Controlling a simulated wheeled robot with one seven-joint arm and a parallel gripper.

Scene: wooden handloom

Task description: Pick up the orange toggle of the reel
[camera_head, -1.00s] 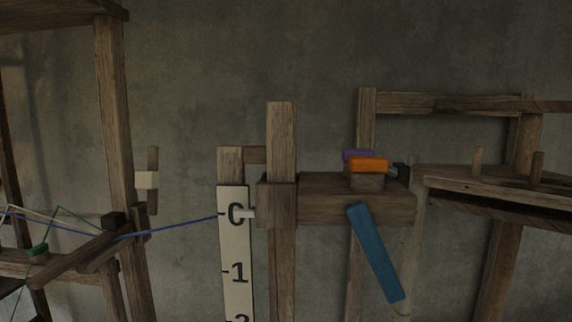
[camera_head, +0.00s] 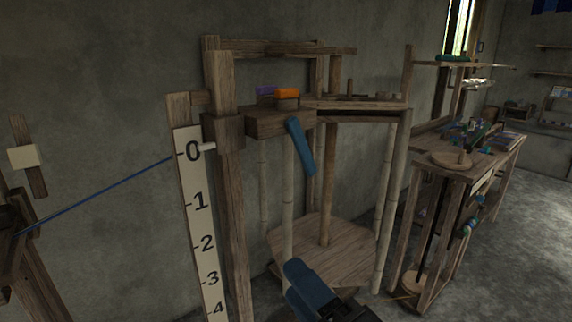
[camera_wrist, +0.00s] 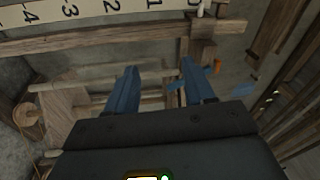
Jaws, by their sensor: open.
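The orange toggle (camera_head: 287,95) sits on top of a wooden block (camera_head: 280,121) on the post of the frame, beside a purple piece (camera_head: 265,91). A blue lever (camera_head: 300,146) hangs tilted from the block's front. My gripper (camera_wrist: 157,82) is open and empty, with both blue fingers apart in the wrist view. The orange toggle seems to show there as a small orange patch (camera_wrist: 217,66), just right of the right finger. In the head view, part of my gripper (camera_head: 310,287) shows at the bottom, well below the toggle and in front of the frame.
A numbered scale (camera_head: 202,220) stands left of the post, with a blue cord (camera_head: 100,195) running left from near its top. A wooden shelf (camera_head: 355,103) extends right of the block. A cluttered bench (camera_head: 470,150) stands farther right. Open space lies in front of the frame.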

